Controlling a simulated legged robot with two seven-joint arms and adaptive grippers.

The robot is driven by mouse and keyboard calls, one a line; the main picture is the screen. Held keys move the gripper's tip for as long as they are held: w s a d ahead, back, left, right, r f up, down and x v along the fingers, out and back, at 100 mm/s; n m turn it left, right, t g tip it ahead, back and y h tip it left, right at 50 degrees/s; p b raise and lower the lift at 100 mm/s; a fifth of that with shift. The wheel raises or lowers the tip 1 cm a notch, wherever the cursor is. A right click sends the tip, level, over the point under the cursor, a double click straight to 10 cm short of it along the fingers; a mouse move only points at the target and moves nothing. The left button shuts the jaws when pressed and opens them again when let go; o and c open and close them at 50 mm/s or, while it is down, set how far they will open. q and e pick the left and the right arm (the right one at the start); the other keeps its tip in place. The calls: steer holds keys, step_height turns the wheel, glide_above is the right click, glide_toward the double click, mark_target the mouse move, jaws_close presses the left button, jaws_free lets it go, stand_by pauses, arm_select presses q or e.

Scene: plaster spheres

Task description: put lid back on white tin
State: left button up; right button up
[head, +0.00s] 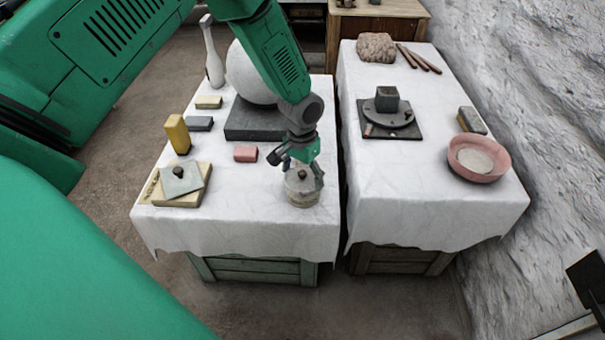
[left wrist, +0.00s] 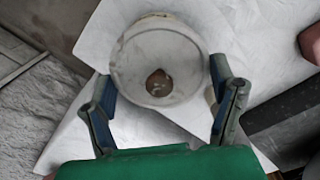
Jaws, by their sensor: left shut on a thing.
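The white tin (head: 303,197) stands near the front right of the left cloth-covered table. The grey-white round lid (head: 302,183) with a dark knob is at the tin's top. In the left wrist view the lid (left wrist: 178,80) shows from above, with a brown knob, and a sliver of beige rim behind it. My left gripper (head: 303,172) is over the tin, its fingers at opposite sides of the lid and shut on it. The lid looks close over the tin, but I cannot tell whether it is seated.
A pink block (head: 245,154) and a dark slab (head: 262,121) under a large white sphere (head: 250,75) are behind the tin. A beige box (head: 160,190) with a grey slab on it is at left. The second table holds a pink bowl (head: 479,158). Bare cloth surrounds the tin.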

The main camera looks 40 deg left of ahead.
arm_select(q)
steer(key=shift+a, duration=0.35)
steer(key=shift+d+p, duration=0.3)
arm_select(e)
steer(key=shift+a+r, duration=0.2)
steer(key=shift+r, duration=0.15)
steer(key=shift+d, duration=0.1)
arm_select(q)
steer(key=o, duration=0.9)
steer(key=shift+a, duration=0.1)
arm_select(e)
steer(key=shift+a, duration=0.2)
steer(key=shift+r, duration=0.1)
